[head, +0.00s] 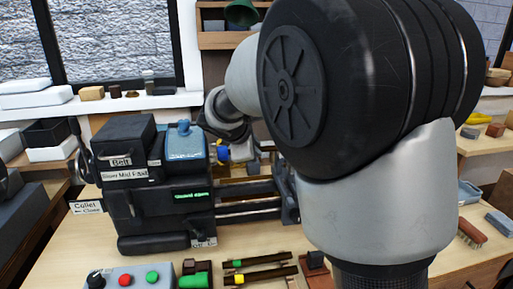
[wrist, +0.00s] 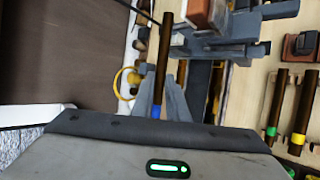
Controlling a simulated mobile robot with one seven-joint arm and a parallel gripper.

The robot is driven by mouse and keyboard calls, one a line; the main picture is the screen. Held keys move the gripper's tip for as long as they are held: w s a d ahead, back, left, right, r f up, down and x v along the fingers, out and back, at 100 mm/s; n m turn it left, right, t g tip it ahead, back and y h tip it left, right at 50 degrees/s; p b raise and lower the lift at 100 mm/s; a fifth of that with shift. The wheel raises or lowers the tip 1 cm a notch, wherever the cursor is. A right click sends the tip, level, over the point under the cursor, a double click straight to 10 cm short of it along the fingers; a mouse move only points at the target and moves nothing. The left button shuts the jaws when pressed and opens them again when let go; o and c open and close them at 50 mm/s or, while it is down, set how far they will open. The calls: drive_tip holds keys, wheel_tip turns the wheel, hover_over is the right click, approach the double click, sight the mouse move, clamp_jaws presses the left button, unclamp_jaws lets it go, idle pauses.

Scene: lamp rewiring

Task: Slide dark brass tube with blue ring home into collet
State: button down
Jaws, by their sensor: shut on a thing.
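The dark brass tube (wrist: 163,62) is in my gripper (wrist: 162,88) in the wrist view. Its blue ring (wrist: 156,112) sits low between the fingers, close to the palm. The tube's free end points away from the palm, towards the top of the picture. In the head view my gripper (head: 223,150) is small and partly hidden behind my arm, just right of the lathe headstock (head: 160,212). A speck of blue shows there. I cannot make out the collet mouth, nor whether the tube's end touches or enters it.
Tubes with a green ring (wrist: 277,100) and a yellow ring (wrist: 305,110) lie apart on the bench. A blue-topped block (head: 185,143) stands on the headstock. Lathe rails (head: 248,205) run right. A button box (head: 130,277) is in front. A "Collet" sign (head: 87,207) hangs at left.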

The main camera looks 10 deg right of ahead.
drive_tip(key=shift+a, duration=0.95)
drive_tip(key=c, duration=1.7)
unclamp_jaws()
drive_tip(key=shift+o, duration=0.2)
drive_tip(key=v, duration=1.7)
drive_tip(key=s+d+m+g+y+p, duration=0.1)
drive_tip(key=s+d+m+g+p, duration=0.1)
drive_tip(key=s+d+m+p, duration=0.5)
drive_tip(key=s+d+f+m+y, duration=0.1)
drive_tip(key=s+m, duration=0.3)
drive_tip(key=s, duration=0.4)
drive_tip(key=s+d+f+m+g+y+p, duration=0.1)
drive_tip(key=s+f+m+y, duration=0.1)
drive_tip(key=s+m, duration=0.3)
drive_tip(key=s+y, duration=0.1)
drive_tip(key=s, duration=0.2)
drive_tip(key=shift+d+f, duration=0.3)
drive_tip(key=shift+d, duration=0.1)
